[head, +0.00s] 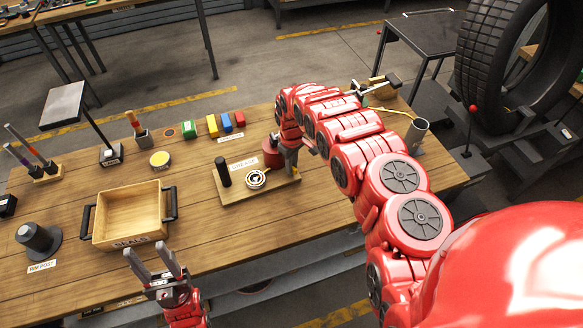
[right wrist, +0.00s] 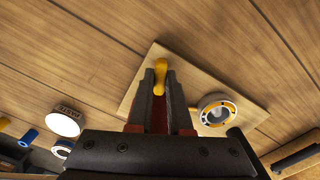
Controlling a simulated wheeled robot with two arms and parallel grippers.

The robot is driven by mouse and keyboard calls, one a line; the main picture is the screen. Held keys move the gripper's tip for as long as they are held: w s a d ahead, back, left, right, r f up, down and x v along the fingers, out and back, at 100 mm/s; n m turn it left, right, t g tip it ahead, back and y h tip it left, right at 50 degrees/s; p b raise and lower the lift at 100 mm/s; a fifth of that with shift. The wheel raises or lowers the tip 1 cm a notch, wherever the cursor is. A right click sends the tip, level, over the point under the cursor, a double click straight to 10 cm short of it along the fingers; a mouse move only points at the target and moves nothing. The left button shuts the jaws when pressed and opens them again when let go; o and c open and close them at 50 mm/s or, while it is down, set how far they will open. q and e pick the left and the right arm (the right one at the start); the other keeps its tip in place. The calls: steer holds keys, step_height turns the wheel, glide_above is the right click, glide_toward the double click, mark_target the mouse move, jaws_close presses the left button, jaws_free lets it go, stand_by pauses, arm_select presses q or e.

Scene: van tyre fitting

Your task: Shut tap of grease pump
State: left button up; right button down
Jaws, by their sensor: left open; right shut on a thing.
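The grease pump stands on a light wooden board (head: 232,192) with a "GREASE" label, at the middle of the bench. It shows a black upright cylinder (head: 222,172), a round black-and-white ringed part (head: 256,180) and a dark red body (head: 271,152) partly behind my right arm. My right gripper (head: 291,166) points down at the board's right end. In the right wrist view its fingers (right wrist: 161,98) are shut on a yellow tap handle (right wrist: 160,74), and the ringed part (right wrist: 217,110) is beside them. My left gripper (head: 155,262) is open and empty near the bench's front edge.
A wooden tray (head: 98,231) with black handles stands left of the pump. A large tyre (head: 488,65) stands at the right.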

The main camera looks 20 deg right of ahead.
steer(key=n+b, duration=0.1)
steer(key=n, duration=0.2)
steer(key=shift+f, duration=0.15)
steer(key=n, duration=0.2)
steer(key=shift+d+n+b, duration=0.1)
steer(key=shift+n+b, duration=0.2)
steer(key=shift+b, duration=0.05)
steer(key=n, duration=0.4)
steer(key=shift+b, duration=0.35)
steer(key=shift+n+b, duration=0.35)
steer(key=shift+n, duration=1.35)
steer(key=c, duration=0.8)
jaws_free()
steer(key=shift+c, duration=0.2)
steer(key=shift+r, duration=0.25)
